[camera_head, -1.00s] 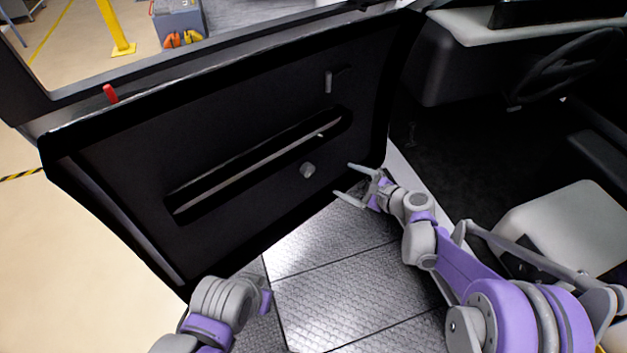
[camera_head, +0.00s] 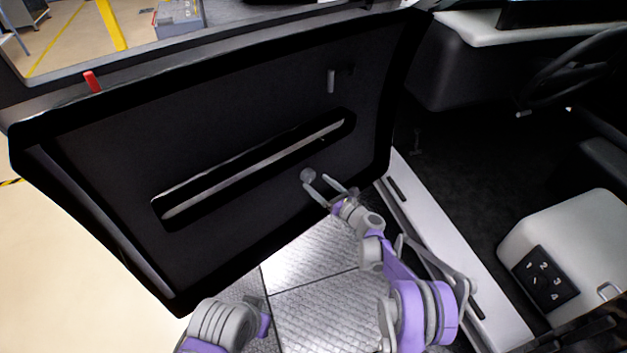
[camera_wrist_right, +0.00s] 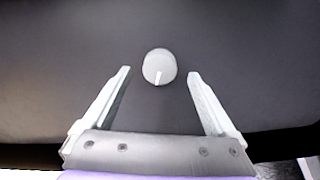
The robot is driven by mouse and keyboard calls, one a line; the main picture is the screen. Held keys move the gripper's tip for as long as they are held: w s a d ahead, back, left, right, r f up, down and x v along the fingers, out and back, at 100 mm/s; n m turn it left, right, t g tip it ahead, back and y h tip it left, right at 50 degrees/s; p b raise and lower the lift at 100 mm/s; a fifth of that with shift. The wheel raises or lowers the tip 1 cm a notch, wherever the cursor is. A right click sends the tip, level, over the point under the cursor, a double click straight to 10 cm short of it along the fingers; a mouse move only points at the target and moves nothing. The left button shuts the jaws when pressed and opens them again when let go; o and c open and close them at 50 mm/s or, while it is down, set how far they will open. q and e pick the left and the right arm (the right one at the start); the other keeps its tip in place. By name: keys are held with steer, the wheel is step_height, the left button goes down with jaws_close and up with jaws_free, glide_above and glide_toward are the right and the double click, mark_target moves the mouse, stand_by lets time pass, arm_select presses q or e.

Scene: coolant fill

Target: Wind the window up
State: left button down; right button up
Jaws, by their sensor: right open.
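The black door panel (camera_head: 240,120) stands open at the left of the cab in the head view. A round grey knob (camera_head: 308,175) sits low on it, below the long slot. In the right wrist view the knob (camera_wrist_right: 159,67) is a pale disc with a white mark pointing down. My right gripper (camera_head: 329,182) is open in front of the knob. In the wrist view its fingers (camera_wrist_right: 160,74) are spread to either side of the knob, with gaps on both sides and nothing held. My left arm shows at the bottom, but its fingers cannot be made out. No window glass can be made out.
A door handle (camera_head: 331,81) and the slotted armrest (camera_head: 255,168) are on the panel above the knob. A red pin (camera_head: 92,81) stands on the door's top edge. A seat base with a numbered keypad (camera_head: 544,278) is at right. Metal floor plates (camera_head: 315,260) lie below.

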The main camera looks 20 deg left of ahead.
mark_target(311, 177)
steer(key=shift+x, duration=1.6)
steer(key=c, duration=1.4)
